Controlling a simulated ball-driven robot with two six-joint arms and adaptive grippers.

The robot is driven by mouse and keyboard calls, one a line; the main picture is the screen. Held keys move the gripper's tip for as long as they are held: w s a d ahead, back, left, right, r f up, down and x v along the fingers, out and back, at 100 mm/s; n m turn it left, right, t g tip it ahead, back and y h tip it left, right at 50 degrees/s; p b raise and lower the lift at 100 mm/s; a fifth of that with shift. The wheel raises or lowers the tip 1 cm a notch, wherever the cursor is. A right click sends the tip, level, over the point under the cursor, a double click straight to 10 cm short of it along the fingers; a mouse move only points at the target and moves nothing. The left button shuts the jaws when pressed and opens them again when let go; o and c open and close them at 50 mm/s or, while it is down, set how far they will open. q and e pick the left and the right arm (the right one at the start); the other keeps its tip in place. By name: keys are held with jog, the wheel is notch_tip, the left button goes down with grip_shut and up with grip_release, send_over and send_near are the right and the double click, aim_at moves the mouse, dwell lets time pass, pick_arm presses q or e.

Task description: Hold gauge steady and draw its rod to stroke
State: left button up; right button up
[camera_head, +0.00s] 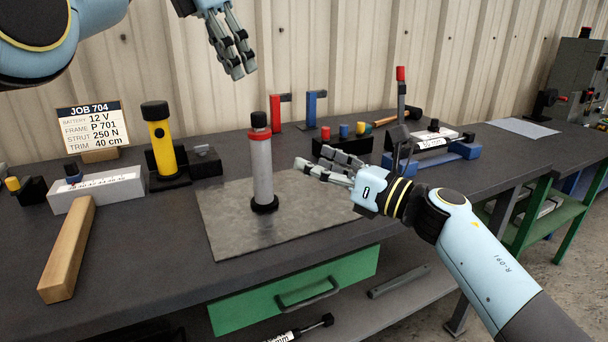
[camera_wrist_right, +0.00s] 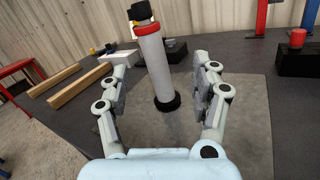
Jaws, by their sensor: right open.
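A grey upright cylinder (camera_head: 262,170) with a red collar, a black top knob and a black foot ring stands on the metal plate (camera_head: 225,217); I take it for the gauge. In the right wrist view, the cylinder (camera_wrist_right: 155,66) stands upright beyond and between the spread fingers. My right gripper (camera_head: 325,172) is open and empty, to the right of the cylinder and apart from it. My left gripper (camera_head: 236,72) hangs high at the upper left of the cylinder, its fingers pointing down with nothing seen in them. Whether it is open does not show. Any rod is not drawn out visibly.
A yellow-and-black cylinder (camera_head: 160,140), a white scale block (camera_head: 97,192) and a wooden bar (camera_head: 68,250) are on the left. Red (camera_head: 275,112) and blue (camera_head: 311,108) posts stand behind. A blue stand (camera_head: 458,152) is at right. The plate's front is clear.

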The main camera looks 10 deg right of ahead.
aim_at(269, 162)
jog(key=w+a, duration=0.2)
jog(key=a, duration=0.1)
jog(key=w+a+f+n, duration=0.1)
jog(key=w+a, duration=0.2)
jog(key=w+a+f+n+h, duration=0.1)
jog(key=w+a, duration=0.1)
jog(key=a, duration=0.2)
jog(key=shift+w+a+g, duration=0.1)
jog(key=shift+w+g, duration=0.3)
grip_shut()
dwell(0.4)
